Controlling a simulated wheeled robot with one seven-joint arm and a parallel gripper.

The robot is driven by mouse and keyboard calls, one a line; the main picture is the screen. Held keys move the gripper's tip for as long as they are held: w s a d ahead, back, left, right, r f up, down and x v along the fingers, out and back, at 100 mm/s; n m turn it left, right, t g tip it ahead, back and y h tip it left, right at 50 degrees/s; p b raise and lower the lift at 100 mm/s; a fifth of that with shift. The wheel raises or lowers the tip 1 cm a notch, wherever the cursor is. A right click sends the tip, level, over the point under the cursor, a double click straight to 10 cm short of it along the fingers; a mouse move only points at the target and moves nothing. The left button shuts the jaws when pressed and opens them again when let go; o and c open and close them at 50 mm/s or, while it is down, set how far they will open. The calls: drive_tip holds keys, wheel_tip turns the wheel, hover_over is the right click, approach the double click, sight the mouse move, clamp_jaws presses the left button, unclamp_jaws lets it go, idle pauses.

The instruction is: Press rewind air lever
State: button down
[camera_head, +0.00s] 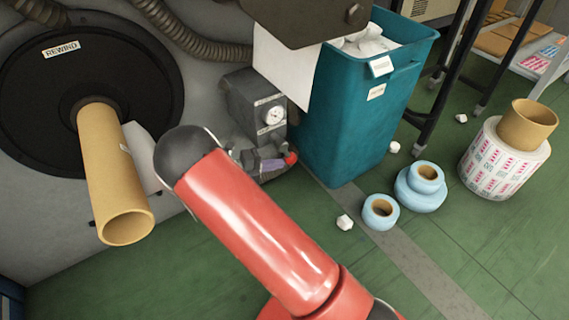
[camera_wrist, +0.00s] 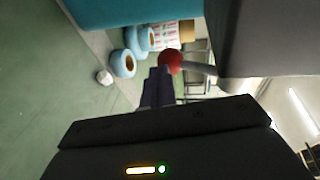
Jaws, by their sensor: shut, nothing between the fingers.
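The air lever's red ball knob (camera_head: 291,158) shows just right of my gripper (camera_head: 272,164) in the head view, low beside a grey box with a round gauge (camera_head: 256,104). In the wrist view the red knob (camera_wrist: 170,61) sits on a short grey rod that runs right to a large grey housing (camera_wrist: 265,38). My gripper's fingers (camera_wrist: 160,72) are shut and empty, with their tips at the knob's lower left. They overlap the knob's edge in the picture; I cannot tell if they touch it. In the head view my red arm hides part of the area below the gauge box.
A black disc marked REWIND (camera_head: 65,95) carries a jutting cardboard core (camera_head: 118,190) at left. A teal bin (camera_head: 345,125) of paper scraps stands close right of the lever. Blue rolls (camera_head: 422,186) and a printed roll (camera_head: 500,170) stand on the green floor, with crumpled scraps (camera_head: 345,222) nearby.

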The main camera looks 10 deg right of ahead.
drive_tip(key=h, duration=0.2)
drive_tip(key=d+h, duration=0.1)
drive_tip(key=shift+w+d+m+t, duration=0.1)
drive_tip(key=shift+w+m+t, duration=0.15)
drive_tip(key=shift+m+t, duration=0.05)
drive_tip(key=shift+d+r, duration=0.1)
wheel_tip(320, 180, up, 18)
drive_tip(key=p, duration=0.3)
drive_tip(key=shift+r, duration=0.75)
drive_tip(key=shift+a, duration=0.2)
